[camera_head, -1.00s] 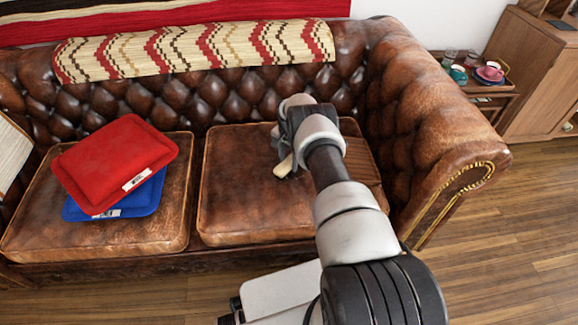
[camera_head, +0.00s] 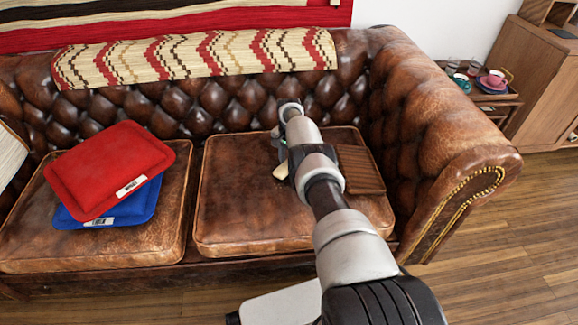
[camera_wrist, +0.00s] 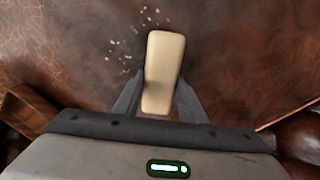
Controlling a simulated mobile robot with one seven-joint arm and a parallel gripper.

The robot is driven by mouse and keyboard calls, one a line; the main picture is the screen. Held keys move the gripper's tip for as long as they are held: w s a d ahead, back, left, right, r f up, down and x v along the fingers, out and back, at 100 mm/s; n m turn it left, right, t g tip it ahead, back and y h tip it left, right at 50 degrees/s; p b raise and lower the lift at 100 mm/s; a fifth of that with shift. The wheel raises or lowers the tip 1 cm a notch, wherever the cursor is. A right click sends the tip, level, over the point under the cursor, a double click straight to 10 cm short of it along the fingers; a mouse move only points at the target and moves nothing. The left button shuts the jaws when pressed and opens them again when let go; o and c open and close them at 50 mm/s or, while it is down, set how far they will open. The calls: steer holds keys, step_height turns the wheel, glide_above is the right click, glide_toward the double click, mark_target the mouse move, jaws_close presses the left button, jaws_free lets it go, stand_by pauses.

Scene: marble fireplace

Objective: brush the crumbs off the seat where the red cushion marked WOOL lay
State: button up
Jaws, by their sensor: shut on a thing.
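My gripper (camera_wrist: 158,105) is shut on a pale wooden brush (camera_wrist: 163,62), seen from above in the wrist view. In the head view the pale end of the brush (camera_head: 281,170) shows just left of my wrist. Several small pale crumbs (camera_wrist: 124,42) lie on the brown leather right seat (camera_head: 240,200), beside the brush's far end. I cannot tell whether the brush touches the leather. The red cushion (camera_head: 112,170) lies on top of a blue cushion (camera_head: 125,208) on the left seat (camera_head: 110,243). My arm hides part of the right seat.
A brown slatted wooden board (camera_head: 360,170) lies on the right seat by the armrest (camera_head: 440,140). The tufted backrest (camera_head: 200,105) rises behind, with a patterned throw (camera_head: 195,52) over it. A side table with cups (camera_head: 490,85) stands at right.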

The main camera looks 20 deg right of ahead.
mark_target(286, 173)
steer(key=shift+w+a+f, duration=0.1)
steer(key=shift+a, duration=0.8)
steer(key=shift+p, duration=0.3)
steer(key=s+p, duration=0.1)
steer(key=p, duration=0.2)
steer(key=s+p, duration=0.1)
steer(key=p, duration=0.2)
steer(key=shift+a+r, duration=0.2)
steer(key=shift+r, duration=0.1)
steer(key=s+p, duration=0.1)
steer(key=p, duration=0.3)
steer(key=shift+s+a, duration=0.15)
steer(key=shift+s, duration=0.25)
steer(key=shift+s+a+p, duration=0.1)
steer(key=shift+s+p, duration=0.3)
steer(key=shift+p, duration=0.65)
steer(key=s+p, duration=0.1)
steer(key=p, duration=0.1)
steer(key=s+p, duration=0.1)
steer(key=shift+s+a+p, duration=0.2)
steer(key=shift+a+p, duration=0.1)
steer(key=shift+p, duration=0.1)
steer(key=shift+s+f+p, duration=0.3)
steer(key=shift+s, duration=0.1)
